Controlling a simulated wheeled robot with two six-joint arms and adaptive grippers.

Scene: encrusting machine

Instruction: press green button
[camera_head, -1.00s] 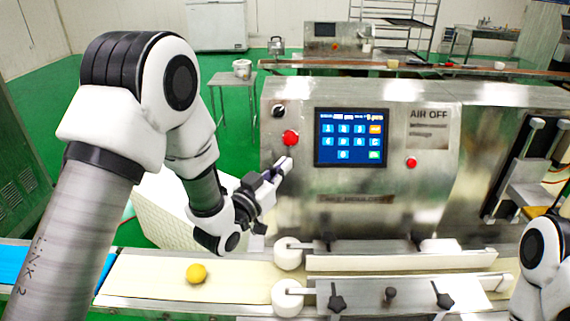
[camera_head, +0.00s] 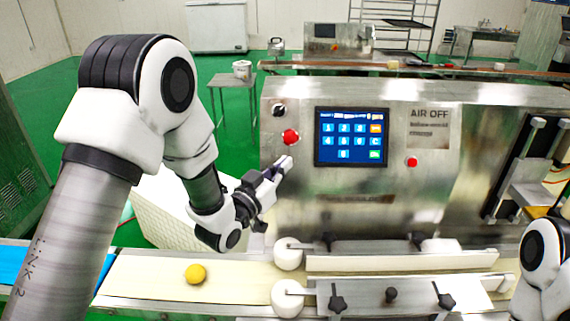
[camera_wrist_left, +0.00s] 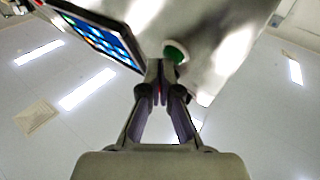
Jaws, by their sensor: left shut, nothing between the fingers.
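The green button (camera_wrist_left: 175,52) shows in the left wrist view as a round green cap on the metal panel, partly behind my left gripper's tips. In the head view I cannot make it out; the gripper covers that part of the panel. My left gripper (camera_head: 286,163) is shut and empty, its tips pointing at the panel just below the red button (camera_head: 290,137). In the wrist view the left gripper's tips (camera_wrist_left: 160,66) are close beside the green button; I cannot tell whether they touch it. My right gripper is out of view.
A touchscreen (camera_head: 351,137) sits right of the gripper, with another red button (camera_head: 412,162) beyond it. A black knob (camera_head: 279,110) is above. Below, a conveyor belt (camera_head: 150,280) carries a yellow ball (camera_head: 196,273), with white rollers (camera_head: 288,254) nearby.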

